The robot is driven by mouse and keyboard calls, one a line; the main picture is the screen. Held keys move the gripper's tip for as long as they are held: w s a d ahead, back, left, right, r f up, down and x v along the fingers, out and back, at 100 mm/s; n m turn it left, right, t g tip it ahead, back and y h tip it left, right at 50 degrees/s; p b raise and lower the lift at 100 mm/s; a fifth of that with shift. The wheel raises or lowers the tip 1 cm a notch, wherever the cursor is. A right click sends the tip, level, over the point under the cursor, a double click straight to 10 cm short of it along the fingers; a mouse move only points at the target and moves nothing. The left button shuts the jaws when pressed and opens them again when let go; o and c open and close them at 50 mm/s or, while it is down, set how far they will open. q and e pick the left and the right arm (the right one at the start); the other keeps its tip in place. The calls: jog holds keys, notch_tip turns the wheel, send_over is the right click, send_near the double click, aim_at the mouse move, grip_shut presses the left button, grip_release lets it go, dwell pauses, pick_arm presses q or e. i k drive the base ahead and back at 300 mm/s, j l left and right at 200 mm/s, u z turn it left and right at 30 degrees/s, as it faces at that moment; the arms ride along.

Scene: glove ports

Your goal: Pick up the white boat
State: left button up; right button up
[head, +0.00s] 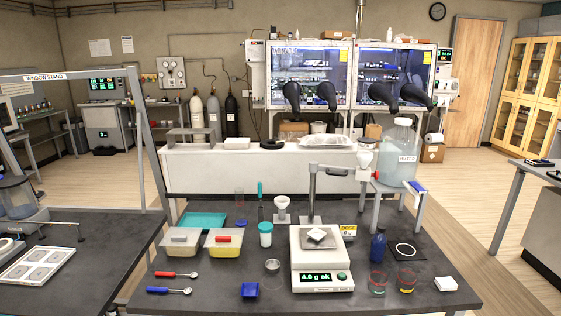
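A small white square dish that looks like a weighing boat (317,235) sits on the pan of the white balance (322,270). The balance display reads "4.0 g ok" in green. Another small white square item (446,284) lies at the right front of the dark table; I cannot tell whether it is a boat too. A small blue boat (249,290) sits at the table's front, left of the balance. Neither of my grippers shows in the head view.
Left of the balance are two lidded tubs (180,241), a jar (265,234) and two spoons (176,275). Right are a blue bottle (378,246), two glasses (377,283) and a black ringed pad (404,250). A post with an arm (312,195) rises behind the balance.

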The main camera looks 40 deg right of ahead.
aim_at(317, 234)
jog(key=z, duration=1.8)
jog(key=i+l, duration=0.1)
jog(key=l, duration=0.2)
jog(key=i+l, duration=0.1)
jog(key=l, duration=0.25)
jog(key=i+l, duration=0.1)
jog(key=l, duration=0.2)
jog(key=i+l, duration=0.1)
jog(key=l, duration=0.2)
jog(key=l+u, duration=0.2)
jog(key=u, duration=0.15)
jog(key=i+l+u, duration=0.1)
jog(key=u, duration=0.25)
jog(key=l+u, duration=0.35)
